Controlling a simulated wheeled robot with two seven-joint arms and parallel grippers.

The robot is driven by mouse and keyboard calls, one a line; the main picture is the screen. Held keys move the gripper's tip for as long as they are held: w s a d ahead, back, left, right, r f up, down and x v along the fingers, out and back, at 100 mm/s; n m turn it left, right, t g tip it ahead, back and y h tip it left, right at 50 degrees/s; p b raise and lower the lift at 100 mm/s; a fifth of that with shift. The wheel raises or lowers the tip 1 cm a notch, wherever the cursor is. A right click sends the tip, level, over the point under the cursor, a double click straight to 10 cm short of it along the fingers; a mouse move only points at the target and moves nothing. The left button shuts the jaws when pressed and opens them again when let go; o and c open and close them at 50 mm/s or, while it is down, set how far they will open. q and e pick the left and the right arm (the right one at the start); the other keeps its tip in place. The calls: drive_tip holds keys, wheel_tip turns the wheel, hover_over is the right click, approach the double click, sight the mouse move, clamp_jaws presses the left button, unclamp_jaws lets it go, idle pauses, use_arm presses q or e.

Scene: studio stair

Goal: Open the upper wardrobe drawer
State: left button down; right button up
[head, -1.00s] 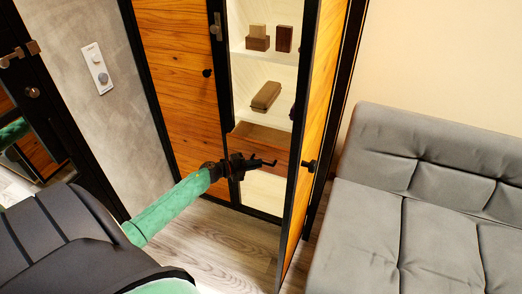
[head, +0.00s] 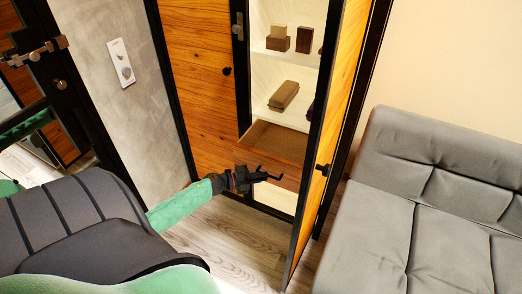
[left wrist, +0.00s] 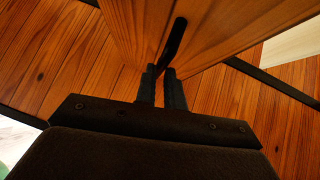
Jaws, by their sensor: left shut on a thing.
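The wardrobe's upper drawer (head: 276,139) has a brown wooden front and stands partly pulled out, with its inside showing from above. My left gripper (head: 262,176) is at the drawer front in the head view. In the left wrist view, my left gripper (left wrist: 161,76) is shut on the black bar handle (left wrist: 172,46) of the drawer. The part of the handle between the fingers is hidden. My right gripper is not in view.
The open wardrobe door (head: 335,110) stands just right of the drawer. Shelves above hold boxes and a folded brown cloth (head: 284,95). A grey sofa (head: 430,200) is at the right. Wooden floor (head: 235,240) is clear in front of the wardrobe.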

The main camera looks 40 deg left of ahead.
use_arm(q)
drive_tip(key=shift+s+d+f, duration=0.15)
drive_tip(key=shift+d+f, duration=0.1)
drive_tip(key=shift+f, duration=0.1)
drive_tip(key=c, duration=1.6)
unclamp_jaws()
drive_tip(key=shift+o, duration=0.6)
drive_tip(key=shift+w, duration=0.2)
drive_tip(key=shift+a+r, duration=0.1)
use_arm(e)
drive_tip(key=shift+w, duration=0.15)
use_arm(q)
drive_tip(key=shift+s, duration=0.1)
